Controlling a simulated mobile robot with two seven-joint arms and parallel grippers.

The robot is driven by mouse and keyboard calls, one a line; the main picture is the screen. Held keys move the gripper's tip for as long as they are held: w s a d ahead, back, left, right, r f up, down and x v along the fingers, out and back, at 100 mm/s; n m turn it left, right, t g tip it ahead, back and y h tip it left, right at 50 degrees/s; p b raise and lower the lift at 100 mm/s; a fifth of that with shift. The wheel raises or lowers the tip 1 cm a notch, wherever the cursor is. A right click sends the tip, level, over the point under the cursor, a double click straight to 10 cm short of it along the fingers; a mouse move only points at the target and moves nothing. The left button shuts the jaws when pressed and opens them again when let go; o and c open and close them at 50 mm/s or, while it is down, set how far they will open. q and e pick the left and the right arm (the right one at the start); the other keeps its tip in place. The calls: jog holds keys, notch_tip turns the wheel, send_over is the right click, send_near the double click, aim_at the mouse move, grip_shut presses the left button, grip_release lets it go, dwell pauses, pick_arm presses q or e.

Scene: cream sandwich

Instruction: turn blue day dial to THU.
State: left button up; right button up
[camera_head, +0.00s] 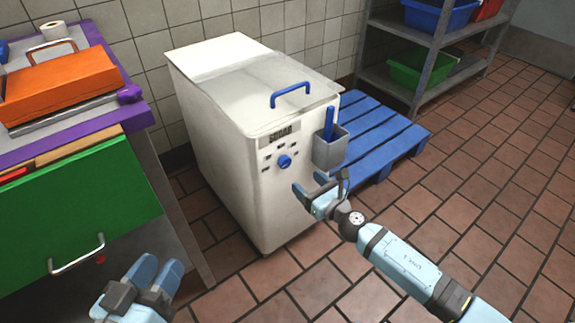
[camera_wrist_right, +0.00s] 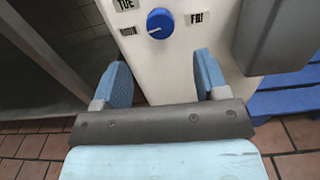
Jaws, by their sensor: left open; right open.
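The blue day dial (camera_head: 284,162) is a round knob on the front of a white bin (camera_head: 215,150), below a label that seems to read SUGAR. In the right wrist view the dial (camera_wrist_right: 160,23) has a pale mark toward its lower left, on the MON side. Labels TUE, MON and FRI show around it; others are cut off or too small. My right gripper (camera_head: 309,186) is open and empty, in front of and below the dial, apart from it. My left gripper (camera_head: 156,271) is open and empty at the bottom left, far from the dial.
A grey holder (camera_head: 331,151) with a blue-handled tool sticks out right of the dial. The bin has a clear lid with a blue handle (camera_head: 291,91). A counter with a green drawer (camera_head: 80,205) stands left. A blue pallet (camera_head: 390,140) lies behind right. Floor in front is clear.

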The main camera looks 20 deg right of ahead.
aim_at(287, 164)
jog(key=x, duration=0.9)
jog(key=shift+w+b, duration=0.1)
jog(key=shift+b, duration=0.3)
jog(key=c, duration=0.9)
